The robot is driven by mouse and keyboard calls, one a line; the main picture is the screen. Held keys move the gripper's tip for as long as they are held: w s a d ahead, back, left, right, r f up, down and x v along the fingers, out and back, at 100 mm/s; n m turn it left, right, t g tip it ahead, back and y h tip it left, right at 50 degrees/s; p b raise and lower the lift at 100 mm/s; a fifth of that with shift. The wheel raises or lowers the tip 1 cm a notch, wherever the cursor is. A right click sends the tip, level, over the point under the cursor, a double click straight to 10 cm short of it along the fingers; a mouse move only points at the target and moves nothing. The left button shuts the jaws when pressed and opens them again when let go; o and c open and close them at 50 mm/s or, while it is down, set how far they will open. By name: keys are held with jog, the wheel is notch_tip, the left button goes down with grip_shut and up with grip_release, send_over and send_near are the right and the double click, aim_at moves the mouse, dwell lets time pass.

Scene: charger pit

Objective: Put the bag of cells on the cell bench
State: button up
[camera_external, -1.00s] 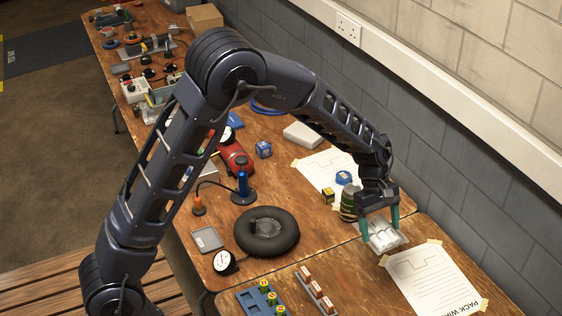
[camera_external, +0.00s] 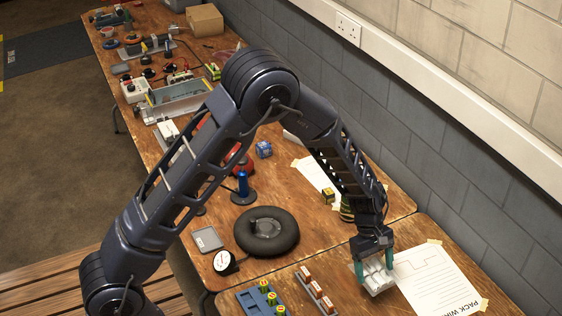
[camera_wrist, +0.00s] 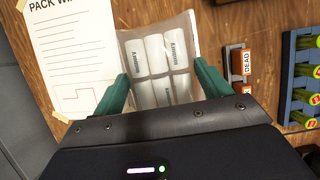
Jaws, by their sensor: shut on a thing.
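The bag of cells (camera_external: 374,277) is a clear bag with several white cells. It shows in the wrist view (camera_wrist: 158,60) between the green fingers. My gripper (camera_external: 373,261) is shut on the bag, one finger at each side; it also shows in the wrist view (camera_wrist: 158,92). The bag is at or just above the near wooden bench (camera_external: 423,305); I cannot tell whether it touches. It lies between the paper sheet and the rack of orange and white cells. I cannot tell from a label which bench is the cell bench.
A printed sheet (camera_external: 438,281) is taped right of the bag. A rack of orange and white cells (camera_external: 316,290), marked DEAD in the wrist view, and a blue rack of green cells (camera_external: 262,298) stand to the left. A black tyre-like ring (camera_external: 267,231) lies on the farther bench.

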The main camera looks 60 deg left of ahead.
jog(key=shift+f, duration=4.05)
jog(key=shift+f, duration=0.1)
jog(key=o, duration=1.2)
jog(key=shift+o, duration=0.2)
